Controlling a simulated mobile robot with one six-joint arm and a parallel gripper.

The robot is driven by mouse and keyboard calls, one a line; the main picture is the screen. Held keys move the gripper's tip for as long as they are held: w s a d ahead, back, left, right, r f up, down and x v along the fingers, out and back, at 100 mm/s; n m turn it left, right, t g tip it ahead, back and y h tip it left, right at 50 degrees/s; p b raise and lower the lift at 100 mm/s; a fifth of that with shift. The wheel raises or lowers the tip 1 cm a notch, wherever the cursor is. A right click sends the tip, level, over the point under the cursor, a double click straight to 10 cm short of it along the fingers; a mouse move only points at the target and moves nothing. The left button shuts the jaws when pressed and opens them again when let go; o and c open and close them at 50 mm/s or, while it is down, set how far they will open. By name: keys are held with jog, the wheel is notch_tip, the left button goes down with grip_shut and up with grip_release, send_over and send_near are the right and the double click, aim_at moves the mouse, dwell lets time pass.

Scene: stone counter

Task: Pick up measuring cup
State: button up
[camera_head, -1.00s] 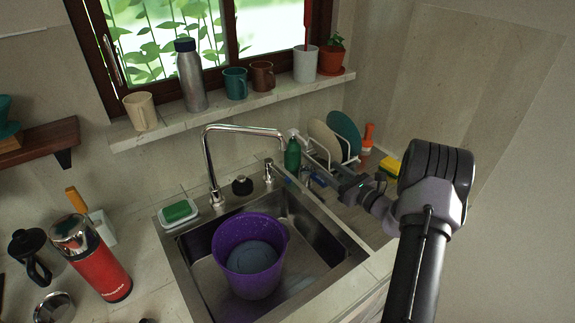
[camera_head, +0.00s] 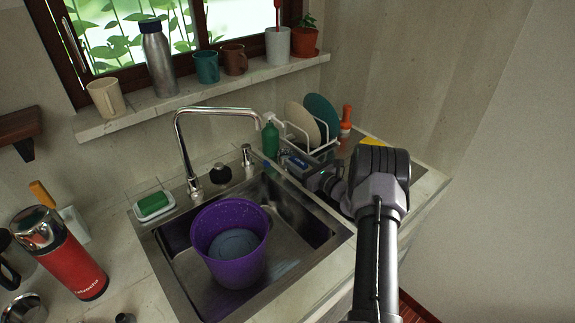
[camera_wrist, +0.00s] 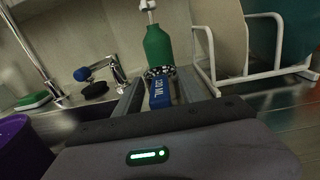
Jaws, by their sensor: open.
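The measuring cup (camera_wrist: 160,92) shows in the wrist view as a blue handle marked "120 ML", pointing toward me, with a speckled round part beyond it, below the green bottle. My gripper (camera_wrist: 158,84) is open, with one finger on each side of the blue handle. I cannot tell whether either finger touches it. In the head view the blue handle (camera_head: 299,162) is a small patch beside my gripper (camera_head: 306,170), right of the sink. The gripper hides part of that area.
A white dish rack (camera_head: 300,135) with plates is close on the right. The sink (camera_head: 310,232) with a purple bucket (camera_head: 229,271) and a tall faucet (camera_head: 183,150) are on the left.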

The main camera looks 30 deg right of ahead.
grip_shut()
jog(key=shift+r, duration=0.2)
